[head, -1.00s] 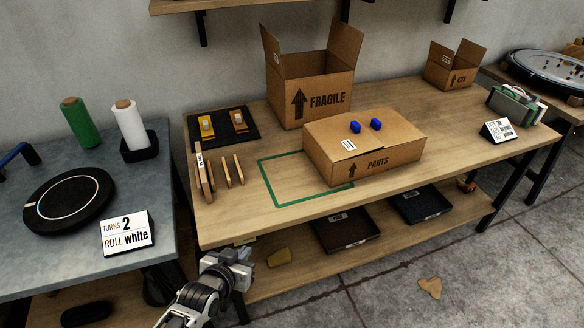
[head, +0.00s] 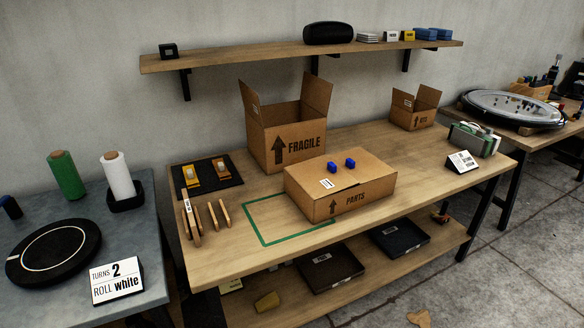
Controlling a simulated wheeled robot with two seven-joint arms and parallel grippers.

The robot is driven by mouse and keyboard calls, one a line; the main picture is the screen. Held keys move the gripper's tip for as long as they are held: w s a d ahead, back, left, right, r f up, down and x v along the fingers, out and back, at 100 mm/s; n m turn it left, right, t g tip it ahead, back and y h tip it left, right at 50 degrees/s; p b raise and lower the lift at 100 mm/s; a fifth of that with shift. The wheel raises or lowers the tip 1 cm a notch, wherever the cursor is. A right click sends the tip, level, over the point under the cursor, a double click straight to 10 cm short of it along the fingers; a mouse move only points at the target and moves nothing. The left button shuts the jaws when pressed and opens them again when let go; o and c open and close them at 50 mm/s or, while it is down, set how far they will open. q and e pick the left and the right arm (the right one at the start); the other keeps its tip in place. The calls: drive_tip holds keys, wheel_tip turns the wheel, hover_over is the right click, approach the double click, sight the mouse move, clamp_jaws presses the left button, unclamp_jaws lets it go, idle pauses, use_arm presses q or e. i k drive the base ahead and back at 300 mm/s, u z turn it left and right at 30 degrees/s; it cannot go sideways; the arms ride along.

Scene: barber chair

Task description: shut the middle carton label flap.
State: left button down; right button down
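Three cartons stand on the wooden table. The PARTS carton (head: 339,187) is in the middle front, its top flat and closed-looking. The FRAGILE carton (head: 287,140) stands behind to the left with flaps standing up. A smaller carton (head: 412,115) stands at the back right with flaps raised. I cannot tell whether the label's flap lies fully flat. Neither of my grippers is in view.
A green outlined rectangle (head: 262,238) lies on the table left of the PARTS carton. Two dark trays, one (head: 330,268) left and one (head: 400,236) right, lie on the lower shelf. A wall shelf (head: 300,54) hangs above.

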sight(320, 177)
drive_tip(key=u, duration=4.15)
drive_tip(key=i, duration=0.15)
drive_tip(key=z, duration=3.6)
drive_tip(key=i, duration=1.1)
drive_tip(key=z, duration=0.85)
